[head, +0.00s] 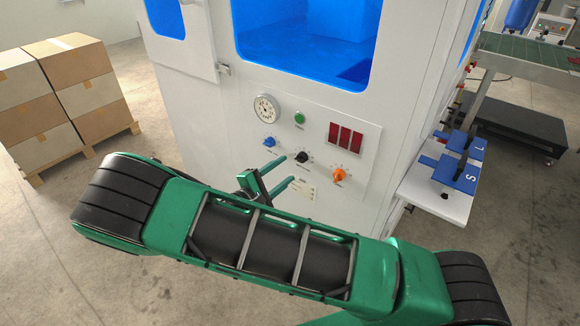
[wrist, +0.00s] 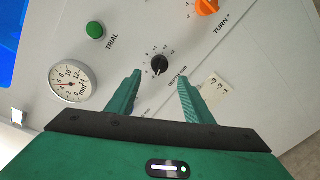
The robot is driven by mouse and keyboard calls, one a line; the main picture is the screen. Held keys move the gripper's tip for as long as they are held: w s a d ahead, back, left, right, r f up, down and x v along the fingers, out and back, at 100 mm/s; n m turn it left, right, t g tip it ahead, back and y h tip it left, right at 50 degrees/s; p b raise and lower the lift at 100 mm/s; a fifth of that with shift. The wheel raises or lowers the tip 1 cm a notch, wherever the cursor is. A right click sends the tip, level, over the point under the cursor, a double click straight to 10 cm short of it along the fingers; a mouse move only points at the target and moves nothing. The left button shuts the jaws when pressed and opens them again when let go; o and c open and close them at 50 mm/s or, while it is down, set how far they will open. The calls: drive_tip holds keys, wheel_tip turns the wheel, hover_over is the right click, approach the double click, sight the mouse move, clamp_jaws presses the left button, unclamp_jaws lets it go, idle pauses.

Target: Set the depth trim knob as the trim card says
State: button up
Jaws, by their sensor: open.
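The depth trim knob (wrist: 160,64) is black and round, with a printed scale around it and a "DEPTH mm" label. In the wrist view its pale pointer mark faces toward my gripper; I cannot read its exact setting. It also shows in the head view (head: 302,157), between the blue and orange knobs. My gripper (wrist: 160,80) is open and empty, its fingers pointing at the panel on either side of the knob's line, apparently short of it. The trim card (wrist: 216,90) is a small pale card with a few figures, too small to read surely, right of the right finger.
On the white panel are a blue knob (head: 269,141), an orange knob (head: 338,174), a round gauge (head: 266,108), a green button (head: 299,118) and red displays (head: 339,134). A side shelf (head: 436,196) holds blue pieces. Stacked cartons (head: 65,95) stand left.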

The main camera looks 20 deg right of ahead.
drive_tip(key=shift+v, duration=2.25)
drive_tip(key=shift+d+f, duration=0.1)
drive_tip(key=shift+d, duration=0.05)
drive_tip(key=s+d+r+m+g+y, duration=0.2)
drive_tip(key=d+m+g+y, duration=0.15)
drive_tip(key=d, duration=0.25)
drive_tip(key=s+d+r+m+g+y, duration=0.1)
drive_tip(key=s+d+m+g+y, duration=0.15)
drive_tip(key=d+m+g, duration=0.35)
drive_tip(key=s+d+r+m+t+y, duration=0.35)
drive_tip(key=s+r+y, duration=0.45)
drive_tip(key=s+r, duration=0.65)
drive_tip(key=s+d+m+g, duration=0.4)
drive_tip(key=s+d+m, duration=0.2)
drive_tip(key=s+d, duration=0.4)
drive_tip(key=s, duration=0.4)
drive_tip(key=shift+s+d, duration=0.2)
drive_tip(key=shift+d, duration=0.2)
